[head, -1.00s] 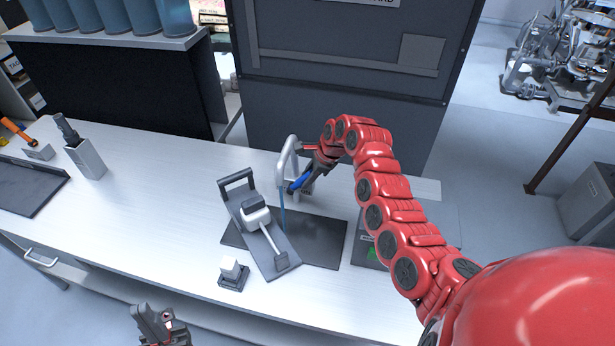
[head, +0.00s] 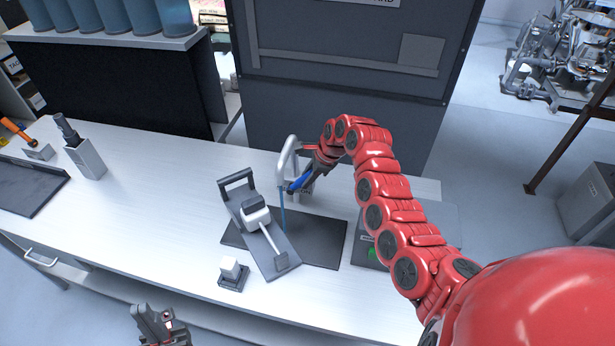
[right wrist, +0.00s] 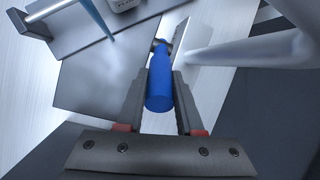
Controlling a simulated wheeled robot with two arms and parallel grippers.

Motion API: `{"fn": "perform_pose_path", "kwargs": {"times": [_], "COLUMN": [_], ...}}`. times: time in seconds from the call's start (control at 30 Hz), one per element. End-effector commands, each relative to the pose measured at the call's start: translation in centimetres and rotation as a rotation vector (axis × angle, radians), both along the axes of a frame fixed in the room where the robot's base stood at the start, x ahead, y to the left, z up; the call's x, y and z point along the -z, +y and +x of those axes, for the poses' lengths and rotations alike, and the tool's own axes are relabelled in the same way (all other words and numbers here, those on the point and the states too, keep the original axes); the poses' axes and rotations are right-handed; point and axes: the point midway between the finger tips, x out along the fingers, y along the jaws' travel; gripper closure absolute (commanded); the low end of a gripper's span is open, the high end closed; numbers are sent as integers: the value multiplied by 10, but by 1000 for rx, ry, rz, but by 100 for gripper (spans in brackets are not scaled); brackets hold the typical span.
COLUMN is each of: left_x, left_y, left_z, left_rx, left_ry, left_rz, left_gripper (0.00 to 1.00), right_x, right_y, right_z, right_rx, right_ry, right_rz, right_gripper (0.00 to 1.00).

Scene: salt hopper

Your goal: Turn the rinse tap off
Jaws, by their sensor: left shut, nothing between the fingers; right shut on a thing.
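The rinse tap is a pale grey arched pipe (head: 285,165) standing at the back of the bench, with a blue lever handle (head: 301,181). A thin blue stream of water (head: 283,211) runs down from its spout. My right gripper (head: 308,176) is shut on the blue handle. In the right wrist view the handle (right wrist: 160,88) lies between the two fingers (right wrist: 158,100), with the pale tap pipe (right wrist: 235,50) to its right. The blue stream (right wrist: 97,18) shows at the upper left. My left gripper (head: 160,325) is shut and empty at the bottom edge, in front of the bench.
Under the tap lies a dark mat (head: 325,239), with a tilted grey stand (head: 272,247) holding a white-and-dark block (head: 255,213). A small white block on a dark base (head: 232,274) stands in front. A grey box (head: 370,247) is right.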

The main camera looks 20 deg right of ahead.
Motion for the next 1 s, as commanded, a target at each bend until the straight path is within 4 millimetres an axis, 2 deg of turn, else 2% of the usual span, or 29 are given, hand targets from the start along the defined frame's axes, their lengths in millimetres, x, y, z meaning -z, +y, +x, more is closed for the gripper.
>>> {"fn": "perform_pose_path", "kwargs": {"times": [0.2,0.5,1.0], "left_x": [8,27,28], "left_y": [0,0,0], "left_z": [0,0,0], "left_rx": [0,0,0], "left_ry": [0,0,1], "left_rz": [0,0,0], "left_gripper": [100,100,100], "right_x": [1,-7,-11], "right_y": [4,13,15], "right_z": [3,10,10], "right_rx": [-7,-7,0], "right_ry": [23,109,141], "right_rz": [-38,-172,-207], "right_gripper": [100,100,100]}}
